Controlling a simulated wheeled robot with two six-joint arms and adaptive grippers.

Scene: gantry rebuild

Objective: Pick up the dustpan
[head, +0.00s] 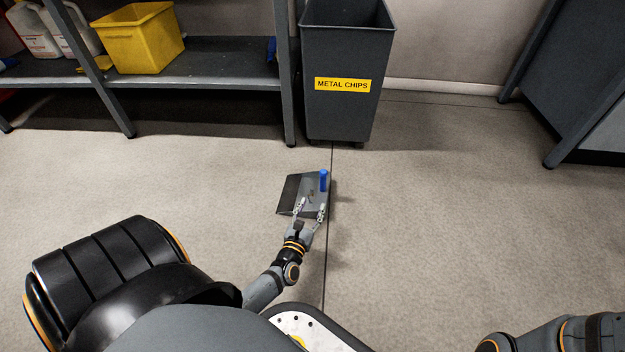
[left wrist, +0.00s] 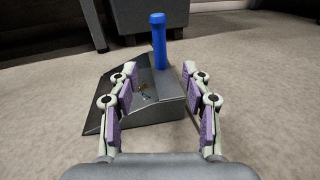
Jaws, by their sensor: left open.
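The dustpan (head: 291,192) is a dark grey pan on the floor, with an upright blue handle (head: 324,180) at its right side. Small debris lies on the pan. In the left wrist view the dustpan (left wrist: 172,105) is just ahead, with its blue handle (left wrist: 159,42) standing a little beyond the fingertips. My left gripper (head: 312,207) is open at the near edge of the dustpan. In the left wrist view its fingers (left wrist: 160,75) are spread and empty, with the handle between their lines. My right gripper is not in view; only part of my right arm shows at the lower right.
A grey bin labelled METAL CHIPS (head: 345,112) stands behind the dustpan. A shelf (head: 215,72) with a yellow crate (head: 140,42) and jugs (head: 35,32) is at the back left. A dark cabinet or bench (head: 580,80) is at the right. The floor around the dustpan is clear.

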